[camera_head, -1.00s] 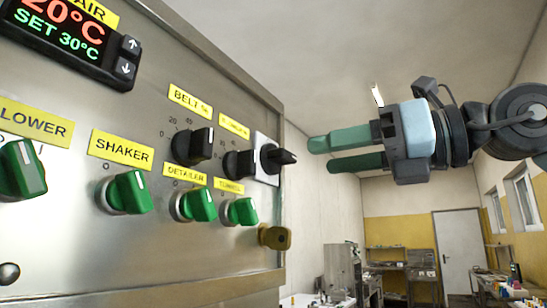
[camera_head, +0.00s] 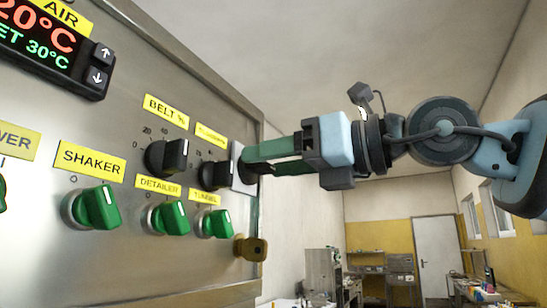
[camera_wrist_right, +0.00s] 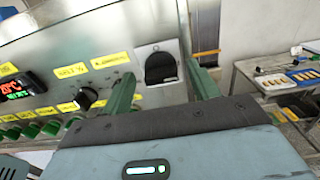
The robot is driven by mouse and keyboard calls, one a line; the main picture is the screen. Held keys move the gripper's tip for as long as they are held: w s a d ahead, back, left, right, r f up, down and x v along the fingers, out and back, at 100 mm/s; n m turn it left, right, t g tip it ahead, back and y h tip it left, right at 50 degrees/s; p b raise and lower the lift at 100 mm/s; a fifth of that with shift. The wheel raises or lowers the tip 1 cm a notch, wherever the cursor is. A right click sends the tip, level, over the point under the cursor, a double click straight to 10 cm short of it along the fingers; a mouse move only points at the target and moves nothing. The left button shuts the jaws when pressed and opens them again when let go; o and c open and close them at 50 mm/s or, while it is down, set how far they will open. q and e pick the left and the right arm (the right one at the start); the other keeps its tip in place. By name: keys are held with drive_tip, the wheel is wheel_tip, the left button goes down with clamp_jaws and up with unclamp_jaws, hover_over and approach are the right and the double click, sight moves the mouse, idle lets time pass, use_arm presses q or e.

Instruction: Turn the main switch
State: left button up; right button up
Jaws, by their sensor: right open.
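The main switch is a black rotary handle on a pale plate (camera_head: 244,172) at the right end of the steel control panel (camera_head: 150,225). In the head view the green fingers of my right gripper (camera_head: 260,160) cover most of the handle. In the right wrist view the black switch (camera_wrist_right: 160,66) shows on its pale plate, between the lines of the two fingers (camera_wrist_right: 163,84). My right gripper is open, with its fingertips at or just in front of the switch. I cannot tell whether they touch it. My left gripper is not in view.
A black belt knob (camera_head: 167,156) and green knobs, among them the shaker knob (camera_head: 95,208), sit left of the switch. A brass-coloured key-like part (camera_head: 251,249) sticks out below it. A table with trays (camera_wrist_right: 285,80) stands right of the panel in the wrist view.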

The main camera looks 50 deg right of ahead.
drive_tip(key=shift+w+a, duration=0.15)
drive_tip(key=shift+w, duration=0.3)
drive_tip(key=c, duration=1)
